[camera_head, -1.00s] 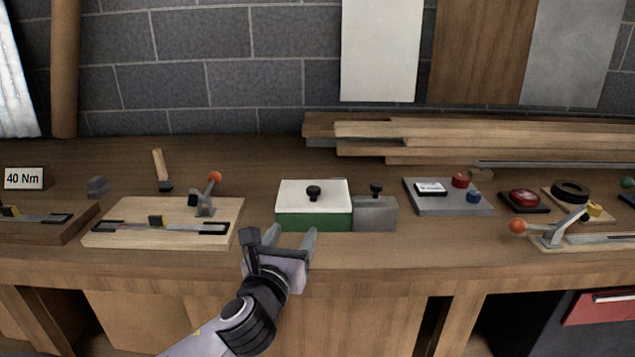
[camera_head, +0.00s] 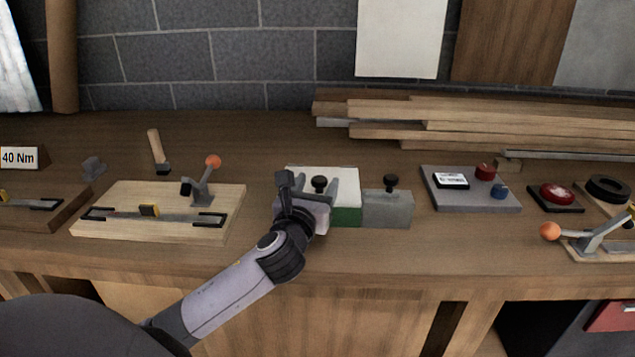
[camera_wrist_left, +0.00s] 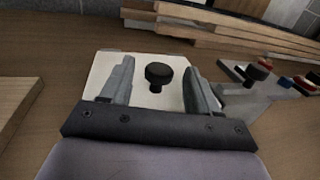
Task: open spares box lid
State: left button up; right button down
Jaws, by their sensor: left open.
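The spares box (camera_head: 346,216) is green with a white lid (camera_head: 344,177) that lies flat and closed on it. A black knob (camera_head: 319,183) stands up from the lid; it also shows in the left wrist view (camera_wrist_left: 158,75). My left gripper (camera_head: 323,184) is open over the front of the lid. In the left wrist view its two fingers (camera_wrist_left: 156,85) lie on either side of the knob, with a gap on each side. My arm hides the box's front left part. My right gripper is not in view.
A grey box (camera_head: 388,209) with its own black knob (camera_head: 391,182) stands directly right of the spares box. A wooden board with an orange-tipped lever (camera_head: 212,162) lies to the left. Stacked planks (camera_head: 440,110) lie behind.

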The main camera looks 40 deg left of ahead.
pick_arm(q)
jog(key=shift+w+a, duration=0.2)
jog(key=shift+w, duration=0.4)
grip_shut()
